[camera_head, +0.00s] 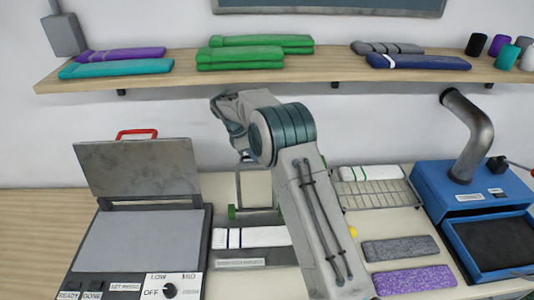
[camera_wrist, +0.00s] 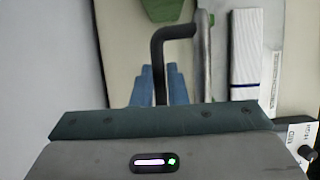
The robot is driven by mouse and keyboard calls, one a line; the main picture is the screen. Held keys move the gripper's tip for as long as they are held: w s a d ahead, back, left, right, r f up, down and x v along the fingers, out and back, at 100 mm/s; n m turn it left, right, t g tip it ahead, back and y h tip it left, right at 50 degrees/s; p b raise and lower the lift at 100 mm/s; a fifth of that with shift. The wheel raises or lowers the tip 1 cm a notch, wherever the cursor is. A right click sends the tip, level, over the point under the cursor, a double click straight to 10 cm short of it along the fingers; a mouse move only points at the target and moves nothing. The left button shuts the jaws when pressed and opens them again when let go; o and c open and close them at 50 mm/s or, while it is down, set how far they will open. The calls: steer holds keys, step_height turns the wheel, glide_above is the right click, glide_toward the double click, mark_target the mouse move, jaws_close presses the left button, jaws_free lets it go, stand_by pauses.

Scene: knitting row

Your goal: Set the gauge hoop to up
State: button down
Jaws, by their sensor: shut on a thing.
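The gauge hoop (camera_head: 238,190) shows in the head view as a thin grey frame rising from a green foot, left of my arm; part of it is hidden behind the arm. In the wrist view its metal bar (camera_wrist: 205,60) runs beside a dark bent handle (camera_wrist: 170,34). My gripper (camera_wrist: 160,78) is shut on the dark handle, which passes between the blue fingers. In the head view the fingers are mostly hidden by my wrist. The frame looks raised off the bench, but its exact angle is hard to tell.
A striped white swatch (camera_head: 240,237) lies below the hoop. An open press (camera_head: 140,240) stands left, and a blue machine with a bent pipe (camera_head: 470,135) stands right. Grey (camera_head: 400,248) and purple (camera_head: 415,281) swatches lie right of my arm. A shelf (camera_head: 190,72) spans above.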

steer(key=shift+w+f, duration=0.2)
steer(key=shift+w, duration=0.15)
steer(key=shift+d+r, duration=0.1)
steer(key=shift+d, duration=0.05)
